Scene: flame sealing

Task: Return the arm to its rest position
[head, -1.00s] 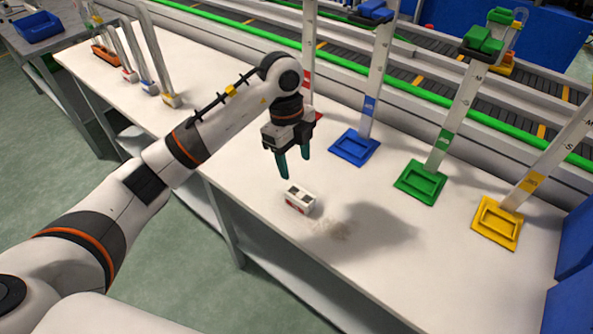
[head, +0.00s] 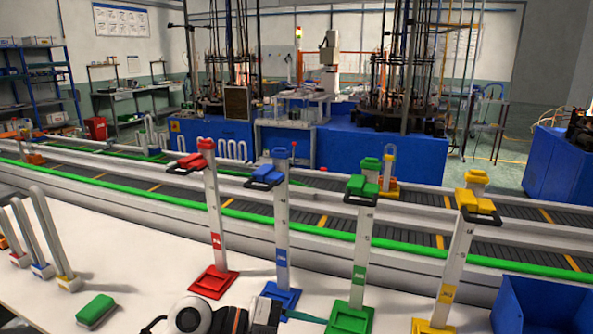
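My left gripper (head: 291,316) shows at the bottom edge of the head view, low in front of the blue stand. It points to the right, and a teal finger is visible. The rest of the gripper is cut off by the frame, so I cannot tell how far apart the fingers are. My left arm's white joint and orange band show just left of it. My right gripper is not in view.
Red (head: 213,282), blue (head: 281,296), green (head: 350,318) and yellow (head: 432,326) stand bases line the table. A green block (head: 95,310) lies at left, near white bent tubes (head: 53,240). A blue bin (head: 540,305) stands at right. A conveyor (head: 400,225) runs behind.

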